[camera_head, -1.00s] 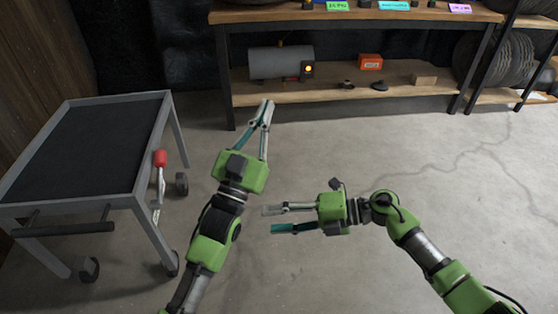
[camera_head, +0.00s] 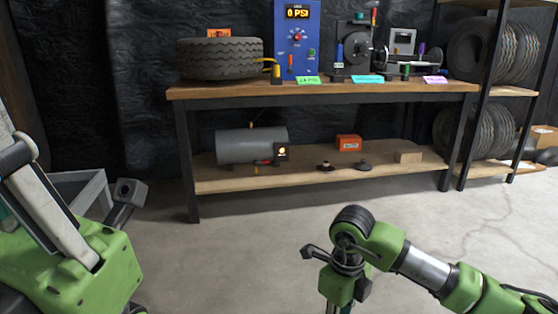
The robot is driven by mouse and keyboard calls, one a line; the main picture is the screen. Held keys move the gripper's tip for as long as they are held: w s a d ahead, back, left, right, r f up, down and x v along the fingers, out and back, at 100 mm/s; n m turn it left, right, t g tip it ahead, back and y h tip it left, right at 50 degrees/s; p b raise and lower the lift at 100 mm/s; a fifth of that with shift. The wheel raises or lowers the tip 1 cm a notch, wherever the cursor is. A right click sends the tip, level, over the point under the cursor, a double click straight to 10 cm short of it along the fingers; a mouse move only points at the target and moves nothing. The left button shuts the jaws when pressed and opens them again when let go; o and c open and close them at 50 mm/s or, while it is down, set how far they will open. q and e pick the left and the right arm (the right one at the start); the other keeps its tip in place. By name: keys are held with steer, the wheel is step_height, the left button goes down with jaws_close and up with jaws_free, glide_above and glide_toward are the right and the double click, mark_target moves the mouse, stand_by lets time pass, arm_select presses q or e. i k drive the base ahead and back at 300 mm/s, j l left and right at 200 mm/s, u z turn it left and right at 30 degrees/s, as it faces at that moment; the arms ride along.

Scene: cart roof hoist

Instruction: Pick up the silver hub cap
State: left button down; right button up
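I cannot make out a silver hub cap in this view. My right gripper (camera_head: 338,288) is at the bottom centre, in front of the workbench and pointing down. Its green body shows, but its fingers are below the frame. Nothing held can be seen in either gripper.
A workbench (camera_head: 330,89) carries a tire (camera_head: 220,58), a blue gauge panel (camera_head: 297,40) and a machine (camera_head: 358,48). Its lower shelf (camera_head: 225,180) holds a grey cylinder (camera_head: 250,146), an orange box (camera_head: 348,143) and small dark parts. A tire rack (camera_head: 465,140) stands right. Floor is clear between.

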mark_target(326, 169)
steer(key=i+l+u, duration=0.25)
steer(key=i+l, duration=0.45)
steer(key=i, duration=0.35)
steer(key=i+l+u, duration=0.25)
steer(key=i+l, duration=0.65)
steer(key=i+l+u, duration=0.25)
steer(key=i+l, duration=0.65)
steer(key=l, duration=0.2)
steer(key=i+l, duration=0.1)
steer(key=l, duration=0.3)
steer(key=i+l+u, duration=0.1)
steer(key=l, duration=0.25)
